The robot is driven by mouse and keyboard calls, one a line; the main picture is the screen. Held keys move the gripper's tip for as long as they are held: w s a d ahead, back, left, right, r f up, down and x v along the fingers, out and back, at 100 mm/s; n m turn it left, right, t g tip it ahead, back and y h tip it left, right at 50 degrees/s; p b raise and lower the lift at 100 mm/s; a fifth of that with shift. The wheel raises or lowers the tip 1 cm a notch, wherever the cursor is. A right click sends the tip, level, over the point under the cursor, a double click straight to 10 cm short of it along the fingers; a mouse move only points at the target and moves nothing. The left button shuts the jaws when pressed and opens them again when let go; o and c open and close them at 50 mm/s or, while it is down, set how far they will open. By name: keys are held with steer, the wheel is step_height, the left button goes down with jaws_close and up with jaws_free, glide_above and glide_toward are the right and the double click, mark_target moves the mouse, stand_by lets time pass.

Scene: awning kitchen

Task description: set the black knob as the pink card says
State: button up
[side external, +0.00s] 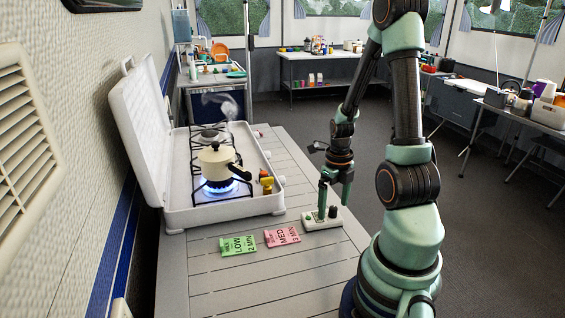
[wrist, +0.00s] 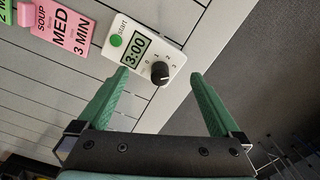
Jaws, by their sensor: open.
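The pink card (side external: 282,237) lies on the slatted table and reads SOUP, MED, 3 MIN in the wrist view (wrist: 66,27). The white timer (side external: 313,222) lies to its right, with a green start button (wrist: 116,40) and a display (wrist: 134,55) reading 3:00. Its black knob (wrist: 160,72) has a pale pointer mark and small numbers around it. My gripper (side external: 334,201) is open above the timer, pointing down. In the wrist view its green fingertips (wrist: 158,76) stand apart on either side of the knob; I cannot tell whether they touch it.
A green card (side external: 238,245) reading LOW, 2 MIN lies left of the pink card. A white camping stove (side external: 188,217) with raised lid holds a cream pot (side external: 214,160) over a blue flame. The front table area is clear.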

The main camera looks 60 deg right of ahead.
mark_target(333, 207)
steer(key=shift+r, duration=3.1)
steer(key=w+a+r+m+t, duration=0.2)
steer(key=w+a+r+m, duration=0.2)
steer(key=a+r+m, duration=0.3)
steer(key=w+a+r+m+t, duration=0.3)
steer(key=w+a+r+m, duration=0.2)
steer(key=a+m, duration=1.1)
step_height(333, 207, up, 3)
steer(key=m, duration=0.8)
steer(key=shift+w+t, duration=0.15)
steer(key=shift+t, duration=0.15)
